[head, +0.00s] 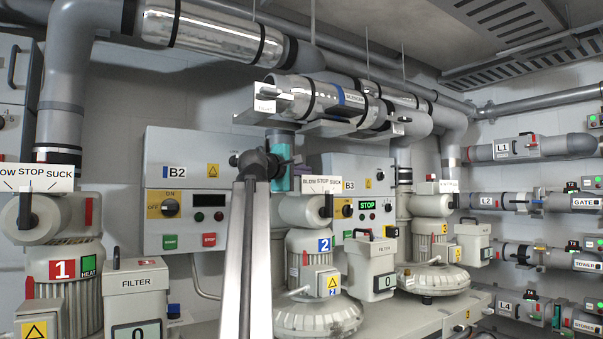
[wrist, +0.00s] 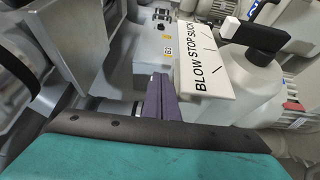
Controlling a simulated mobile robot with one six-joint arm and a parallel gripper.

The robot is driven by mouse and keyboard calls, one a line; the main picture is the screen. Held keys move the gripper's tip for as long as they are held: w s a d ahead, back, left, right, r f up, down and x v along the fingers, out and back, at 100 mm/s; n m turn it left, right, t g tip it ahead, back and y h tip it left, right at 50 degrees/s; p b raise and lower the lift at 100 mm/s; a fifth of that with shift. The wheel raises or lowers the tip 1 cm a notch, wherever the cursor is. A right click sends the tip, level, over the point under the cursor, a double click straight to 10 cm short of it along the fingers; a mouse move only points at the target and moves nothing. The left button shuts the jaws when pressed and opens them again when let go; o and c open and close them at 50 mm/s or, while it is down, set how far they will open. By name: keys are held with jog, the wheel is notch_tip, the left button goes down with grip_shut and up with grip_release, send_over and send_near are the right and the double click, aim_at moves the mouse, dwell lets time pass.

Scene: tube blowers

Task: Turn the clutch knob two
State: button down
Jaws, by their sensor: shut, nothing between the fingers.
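The black knob (head: 327,205) on blower two (head: 318,246) sits below a white BLOW STOP SUCK plate (head: 321,185). I take it for clutch knob two; no label naming it is readable. In the wrist view, the black knob (wrist: 254,35) has a white end that points to the upper left. It lies beyond and right of the plate (wrist: 199,76). My gripper (wrist: 158,84) shows there as two dark purple fingers, shut together and empty. They are left of the plate and apart from the knob. In the head view, my teal wrist (head: 280,160) is left of the plate.
Blower one (head: 62,262) stands at the left and blower three (head: 432,250) at the right, with similar plates. Control box B2 (head: 190,195) is behind my arm; box B3 (head: 365,187) is behind blower two. A thick silver pipe assembly (head: 325,98) hangs above my wrist.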

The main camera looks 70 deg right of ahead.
jog(key=shift+s+a+f, duration=0.15)
jog(key=shift+a, duration=0.2)
jog(key=w+p+v, duration=0.1)
jog(key=p+v, duration=0.1)
jog(key=v, duration=1.1)
jog(key=shift+p, duration=0.4)
